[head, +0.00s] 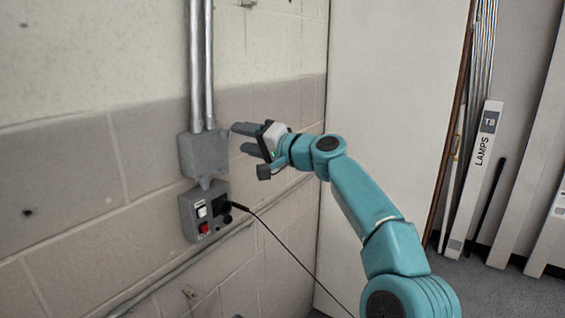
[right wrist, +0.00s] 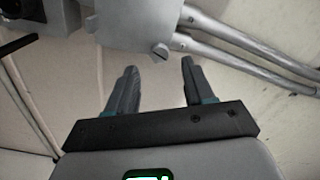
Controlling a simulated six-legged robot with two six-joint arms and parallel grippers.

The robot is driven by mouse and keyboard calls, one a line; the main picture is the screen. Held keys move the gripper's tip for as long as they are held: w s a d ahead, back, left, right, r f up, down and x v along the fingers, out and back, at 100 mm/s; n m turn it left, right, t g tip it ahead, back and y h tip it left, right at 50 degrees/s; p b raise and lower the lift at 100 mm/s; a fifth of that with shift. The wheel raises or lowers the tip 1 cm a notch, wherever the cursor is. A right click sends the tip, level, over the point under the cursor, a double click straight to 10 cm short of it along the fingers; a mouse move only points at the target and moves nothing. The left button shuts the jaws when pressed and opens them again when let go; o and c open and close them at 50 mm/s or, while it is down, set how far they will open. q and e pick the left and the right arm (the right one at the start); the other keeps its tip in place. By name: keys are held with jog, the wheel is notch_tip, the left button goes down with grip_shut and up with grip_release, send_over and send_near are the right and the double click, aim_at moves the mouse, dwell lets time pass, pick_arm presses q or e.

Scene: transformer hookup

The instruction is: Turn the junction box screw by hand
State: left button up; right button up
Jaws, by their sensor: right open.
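The grey junction box (head: 204,155) is fixed to the block wall, below two vertical metal conduits. It also shows at the top of the right wrist view (right wrist: 135,22). A slotted screw (right wrist: 161,50) sticks out from its edge there, ahead of my right gripper and roughly between the lines of its two fingers. My right gripper (head: 236,138) is beside the box's right side in the head view. In the right wrist view the fingers (right wrist: 158,75) are apart with nothing between them, and they appear short of the screw. My left gripper is in neither view.
A switch box (head: 190,222) with a white and a red switch hangs below the junction box. A black cable (head: 290,255) runs from it down to the right. Conduits (head: 203,60) rise above. A lamp carton (head: 478,170) and long pieces lean at the right.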

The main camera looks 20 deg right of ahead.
pick_arm(q)
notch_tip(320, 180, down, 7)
jog(key=b, duration=0.5)
pick_arm(e)
jog(key=v, duration=1.2)
jog(key=shift+s, duration=0.15)
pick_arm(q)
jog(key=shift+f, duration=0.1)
